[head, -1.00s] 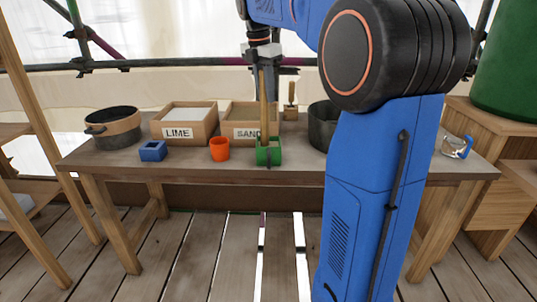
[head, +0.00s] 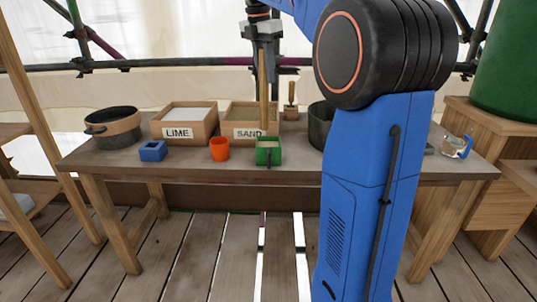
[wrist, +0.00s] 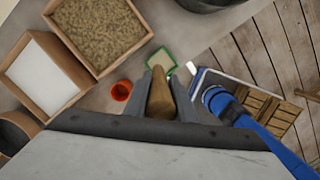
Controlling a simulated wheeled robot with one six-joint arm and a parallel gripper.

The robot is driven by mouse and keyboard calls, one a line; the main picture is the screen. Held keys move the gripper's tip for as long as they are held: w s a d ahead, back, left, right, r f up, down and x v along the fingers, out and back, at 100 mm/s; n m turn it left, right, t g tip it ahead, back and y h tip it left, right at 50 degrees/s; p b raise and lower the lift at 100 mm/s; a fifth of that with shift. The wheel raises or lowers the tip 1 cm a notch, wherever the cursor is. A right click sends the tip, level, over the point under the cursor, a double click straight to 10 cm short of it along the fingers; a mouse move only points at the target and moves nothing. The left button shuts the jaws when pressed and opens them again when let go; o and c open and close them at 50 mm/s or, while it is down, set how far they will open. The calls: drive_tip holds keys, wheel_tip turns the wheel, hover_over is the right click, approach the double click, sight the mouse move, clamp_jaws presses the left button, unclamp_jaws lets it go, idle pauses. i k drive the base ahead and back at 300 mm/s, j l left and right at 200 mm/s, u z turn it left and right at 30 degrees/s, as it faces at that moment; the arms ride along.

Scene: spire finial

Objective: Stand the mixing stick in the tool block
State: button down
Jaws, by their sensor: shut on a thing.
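My gripper (head: 264,45) is shut on the mixing stick (head: 264,95), a plain wooden rod that hangs upright below it. The stick also shows between the fingers in the wrist view (wrist: 160,100). In the wrist view the green block (wrist: 147,65) lies just beyond the stick's far end. I cannot tell whether the tip is inside the opening.
On the table (head: 200,170) an orange cup (head: 219,149) and a blue block (head: 152,151) stand left of the green block. The LIME box (head: 178,132), SAND box (head: 243,133) and a dark pot (head: 112,134) stand behind. Another dark pot (head: 320,125) is at right.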

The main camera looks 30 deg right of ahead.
sight(154, 154)
drive_tip(key=i+j, duration=0.15)
drive_tip(key=j, duration=0.2)
drive_tip(key=i+j, duration=0.15)
drive_tip(key=j, duration=0.2)
drive_tip(key=i+j, duration=0.2)
drive_tip(key=j, duration=0.15)
drive_tip(key=i+j, duration=0.15)
drive_tip(key=j, duration=0.2)
drive_tip(key=i+j, duration=0.15)
drive_tip(key=j, duration=0.2)
